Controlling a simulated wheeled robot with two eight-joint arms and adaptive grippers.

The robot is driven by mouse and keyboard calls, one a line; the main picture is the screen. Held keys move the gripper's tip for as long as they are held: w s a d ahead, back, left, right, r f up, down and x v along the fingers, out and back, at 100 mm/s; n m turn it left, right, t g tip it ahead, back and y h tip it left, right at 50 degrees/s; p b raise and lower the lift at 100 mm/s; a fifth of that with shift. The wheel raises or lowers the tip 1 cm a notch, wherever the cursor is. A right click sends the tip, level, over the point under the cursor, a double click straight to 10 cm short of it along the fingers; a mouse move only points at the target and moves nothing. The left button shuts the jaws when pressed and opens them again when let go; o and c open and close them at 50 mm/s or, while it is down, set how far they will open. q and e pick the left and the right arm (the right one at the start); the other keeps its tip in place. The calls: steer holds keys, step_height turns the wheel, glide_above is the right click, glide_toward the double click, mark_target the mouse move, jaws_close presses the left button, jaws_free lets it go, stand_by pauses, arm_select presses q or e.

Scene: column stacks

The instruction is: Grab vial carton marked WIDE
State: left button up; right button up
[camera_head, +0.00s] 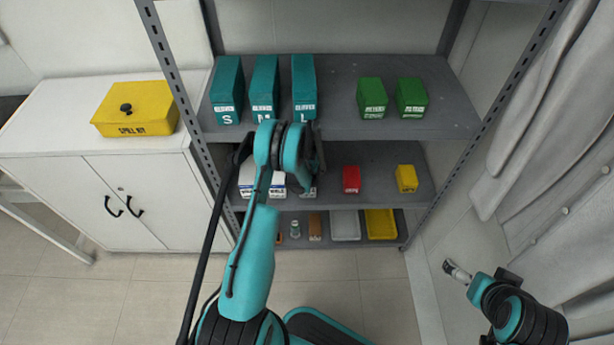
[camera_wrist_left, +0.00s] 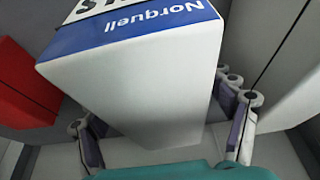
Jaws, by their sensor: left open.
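White vial cartons with blue labels stand in a row on the middle shelf: a left one (camera_head: 247,181), a middle one (camera_head: 277,186) and a right one (camera_head: 307,190), partly hidden by my left arm. Their head-view print is too small to read surely. My left gripper (camera_head: 315,160) is at the right carton. In the wrist view, my left gripper (camera_wrist_left: 165,125) is open, its fingers either side of a white carton (camera_wrist_left: 140,85). Its upside-down label reads "Norquell"; the word beside that is cut off, seemingly ending in S. My right gripper (camera_head: 455,271) is away at lower right.
A red box (camera_head: 351,180) stands right of the cartons and shows close by in the wrist view (camera_wrist_left: 25,88). A yellow box (camera_head: 406,179) is farther right. Teal binders (camera_head: 264,90) and green boxes (camera_head: 411,97) stand above; trays (camera_head: 345,225) lie below.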

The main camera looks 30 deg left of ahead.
arm_select(q)
steer(key=c, duration=1.7)
